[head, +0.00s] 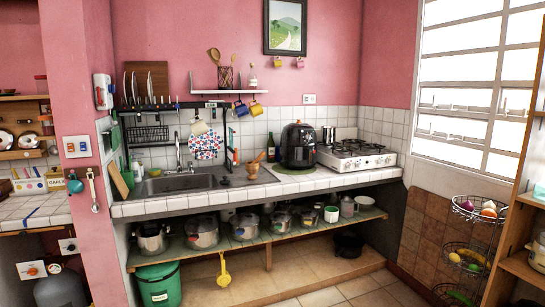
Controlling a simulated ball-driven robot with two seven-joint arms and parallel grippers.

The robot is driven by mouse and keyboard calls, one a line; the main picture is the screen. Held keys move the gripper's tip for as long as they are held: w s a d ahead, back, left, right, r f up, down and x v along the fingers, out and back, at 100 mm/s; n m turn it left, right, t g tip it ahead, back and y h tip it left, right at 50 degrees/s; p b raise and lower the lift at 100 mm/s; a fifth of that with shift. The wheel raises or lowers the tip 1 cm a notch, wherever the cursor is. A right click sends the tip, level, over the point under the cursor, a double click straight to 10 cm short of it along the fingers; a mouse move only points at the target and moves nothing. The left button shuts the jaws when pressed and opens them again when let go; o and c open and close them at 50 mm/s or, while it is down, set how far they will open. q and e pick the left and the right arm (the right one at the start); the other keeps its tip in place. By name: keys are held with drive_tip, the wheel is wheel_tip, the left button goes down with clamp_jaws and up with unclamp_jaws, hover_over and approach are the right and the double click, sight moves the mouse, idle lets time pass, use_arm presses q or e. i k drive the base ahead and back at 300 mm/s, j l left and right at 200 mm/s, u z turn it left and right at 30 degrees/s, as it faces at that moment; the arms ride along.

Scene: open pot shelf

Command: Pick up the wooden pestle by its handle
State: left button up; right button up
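A small light-brown wooden mortar (252,172) stands on the counter right of the sink. A wooden pestle (261,157) appears to lean out of it, its upper end tilted up to the right. The pestle's lower end is hidden, and both are small and far off in this view. Neither of my grippers shows.
A steel sink (180,183) lies left of the mortar. A black air fryer (298,146) and a white stove (356,154) stand to its right. A green bottle (271,149) is close behind. Pots fill the open shelf (285,245) below. The floor in front is clear.

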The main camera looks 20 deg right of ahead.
sight(263, 153)
drive_tip(key=i+l+z, duration=0.1)
drive_tip(key=i, duration=0.4)
drive_tip(key=i+l+z, duration=0.1)
drive_tip(key=i+l, duration=0.15)
drive_tip(key=i, duration=0.2)
drive_tip(key=i+l+z, duration=0.1)
drive_tip(key=i, duration=0.4)
drive_tip(key=i+l, duration=0.2)
drive_tip(key=i, duration=0.2)
drive_tip(key=i+l+u, duration=0.1)
drive_tip(key=i+l, duration=0.15)
drive_tip(key=i, duration=0.15)
